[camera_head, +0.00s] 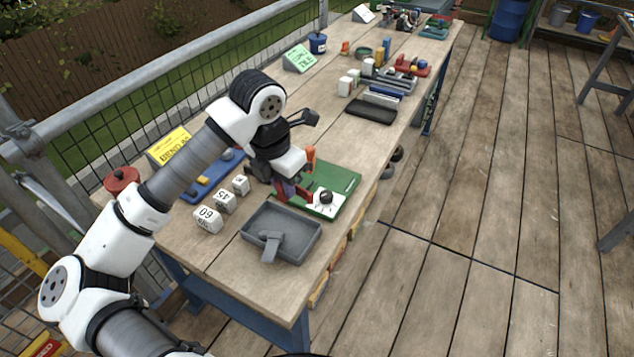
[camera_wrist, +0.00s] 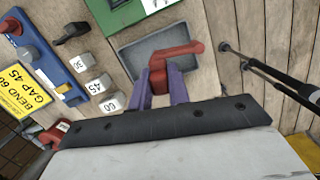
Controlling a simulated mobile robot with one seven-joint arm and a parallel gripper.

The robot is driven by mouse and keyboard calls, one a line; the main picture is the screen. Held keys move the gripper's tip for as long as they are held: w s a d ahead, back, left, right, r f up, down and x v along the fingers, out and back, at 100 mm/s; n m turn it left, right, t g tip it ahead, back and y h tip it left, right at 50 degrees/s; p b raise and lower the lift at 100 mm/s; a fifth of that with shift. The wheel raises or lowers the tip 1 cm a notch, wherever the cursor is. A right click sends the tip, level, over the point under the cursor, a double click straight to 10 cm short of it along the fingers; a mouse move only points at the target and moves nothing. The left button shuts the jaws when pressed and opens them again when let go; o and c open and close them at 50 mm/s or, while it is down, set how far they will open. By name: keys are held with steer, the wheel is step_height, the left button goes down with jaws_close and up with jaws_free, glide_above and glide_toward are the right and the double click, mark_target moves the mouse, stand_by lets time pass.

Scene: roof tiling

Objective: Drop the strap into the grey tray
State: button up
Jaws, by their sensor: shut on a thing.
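My gripper (camera_head: 290,190) is shut on the red strap. In the wrist view its purple fingers (camera_wrist: 158,84) close on the strap's near end, and the strap (camera_wrist: 182,51) bends out to the right beyond them. In the head view, part of the red strap (camera_head: 306,193) shows beside the fingers, above the table. The grey tray (camera_head: 316,245) sits on the table in front of my gripper, with a grey handle-like piece (camera_head: 270,246) across its front rim. In the wrist view the strap overlaps the tray (camera_wrist: 128,52) in the picture.
A green board (camera_head: 343,187) with a white card and dark knob lies behind the tray. White numbered blocks (camera_head: 208,219) stand left of it. A blue board (camera_head: 205,185) and yellow sign (camera_head: 170,145) are farther left. The table's front corner is clear.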

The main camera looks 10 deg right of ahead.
step_height(320, 180, down, 6)
steer(key=b, duration=0.1)
stand_by(0.4)
steer(key=o, duration=0.9)
steer(key=shift+r+b, duration=0.1)
steer(key=shift+b, duration=0.2)
steer(key=r+b, duration=0.1)
steer(key=r, duration=0.3)
steer(key=s+a+r, duration=0.1)
steer(key=r, duration=0.4)
steer(key=r+b, duration=0.1)
steer(key=r, duration=0.3)
steer(key=shift+s+a+r+b, duration=0.2)
steer(key=shift+a+r+b, duration=0.05)
steer(key=shift+b, duration=0.1)
